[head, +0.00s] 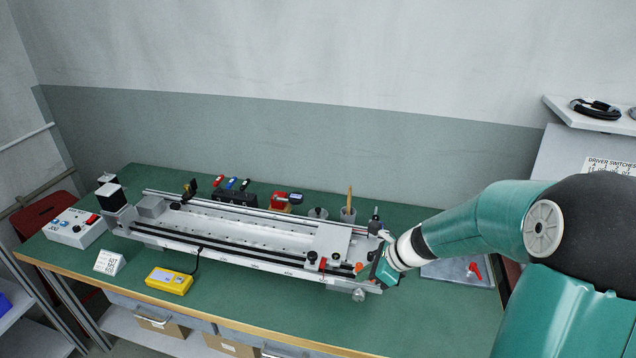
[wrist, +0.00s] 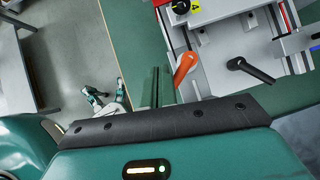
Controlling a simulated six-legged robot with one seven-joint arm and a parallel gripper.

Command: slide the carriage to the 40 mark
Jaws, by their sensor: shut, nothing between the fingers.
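The carriage (head: 333,240) is a pale plate across the rails of the long gantry (head: 205,248), near its right end. An orange lever (head: 359,268) sits at the carriage's front right, and it also shows in the wrist view (wrist: 184,66). A scale strip (head: 250,266) runs along the front rail; its numbers are too small to read. My gripper (head: 376,274) is at the right end of the gantry, close to the orange lever. In the wrist view its fingers (wrist: 157,86) are together and empty, just left of the orange lever; I cannot tell whether they touch it.
A black lever (wrist: 250,70) lies right of the orange one. A yellow device (head: 169,281) and a white sign (head: 109,262) stand in front of the gantry. A control box (head: 75,228) is at left. Tools and cups (head: 347,214) stand behind.

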